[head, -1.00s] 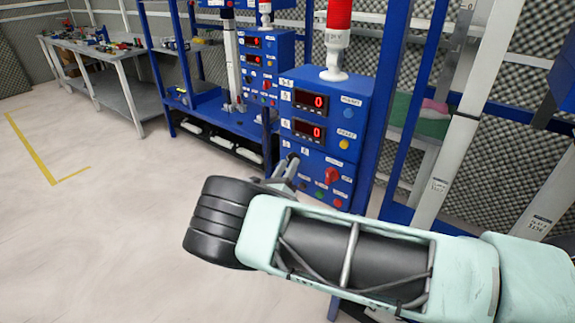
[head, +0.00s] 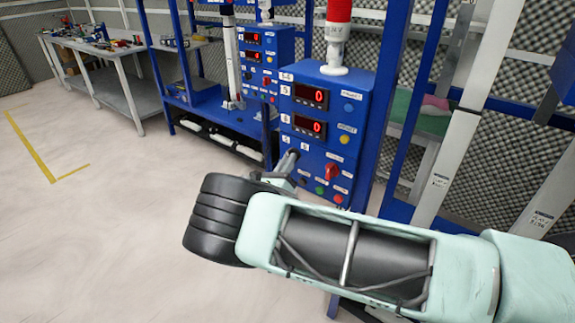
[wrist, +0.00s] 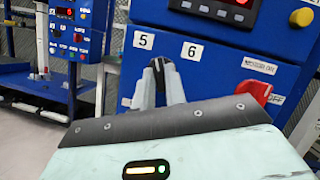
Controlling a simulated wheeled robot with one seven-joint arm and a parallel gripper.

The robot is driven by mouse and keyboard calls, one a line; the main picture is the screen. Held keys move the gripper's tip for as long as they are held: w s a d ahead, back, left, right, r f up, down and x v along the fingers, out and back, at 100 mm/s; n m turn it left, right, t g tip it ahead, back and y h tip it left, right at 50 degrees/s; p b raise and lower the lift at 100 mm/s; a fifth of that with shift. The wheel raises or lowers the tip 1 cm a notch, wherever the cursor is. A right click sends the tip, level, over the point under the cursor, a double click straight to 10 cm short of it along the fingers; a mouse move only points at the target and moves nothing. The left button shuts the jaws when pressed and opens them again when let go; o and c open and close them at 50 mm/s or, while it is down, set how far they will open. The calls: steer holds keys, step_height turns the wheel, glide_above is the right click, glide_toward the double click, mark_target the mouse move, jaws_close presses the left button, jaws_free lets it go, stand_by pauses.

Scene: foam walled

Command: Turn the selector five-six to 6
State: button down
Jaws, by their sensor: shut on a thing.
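The selector five-six is a small black knob (wrist: 155,67) on the blue panel, below and between the white labels "5" (wrist: 143,40) and "6" (wrist: 192,51) in the wrist view. My gripper (wrist: 160,74) is shut on the knob, one grey finger on each side. The fingers hide much of it, and I cannot tell clearly which label it points to. In the head view my gripper (head: 288,160) reaches the lower left of the blue control box (head: 310,150), and the knob is hidden there.
A red rotary switch (wrist: 257,91) sits right of the knob; it also shows in the head view (head: 332,171). Green and red buttons (head: 320,190) lie below. Two red displays (head: 310,96) read 0. Open floor (head: 100,230) lies left.

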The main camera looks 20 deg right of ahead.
steer(key=m+g+h+b, duration=0.1)
steer(key=m+g+b, duration=0.1)
steer(key=m, duration=0.3)
steer(key=m+g+h+b, duration=0.2)
steer(key=m+b, duration=0.2)
steer(key=m, duration=0.1)
steer(key=m+g+h+b, duration=0.1)
steer(key=m+g+b, duration=0.1)
steer(key=m+b, duration=0.2)
steer(key=shift+w+a+f+m+g+h, duration=0.1)
steer(key=shift+w+a+m+g+h, duration=0.15)
steer(key=shift+m, duration=0.55)
steer(key=shift+m+g, duration=0.25)
steer(key=shift+m, duration=0.05)
steer(key=c, duration=1.4)
jaws_free()
steer(key=shift+c, duration=0.2)
steer(key=b+v, duration=0.2)
steer(key=v, duration=1.5)
steer(key=shift+f, duration=0.2)
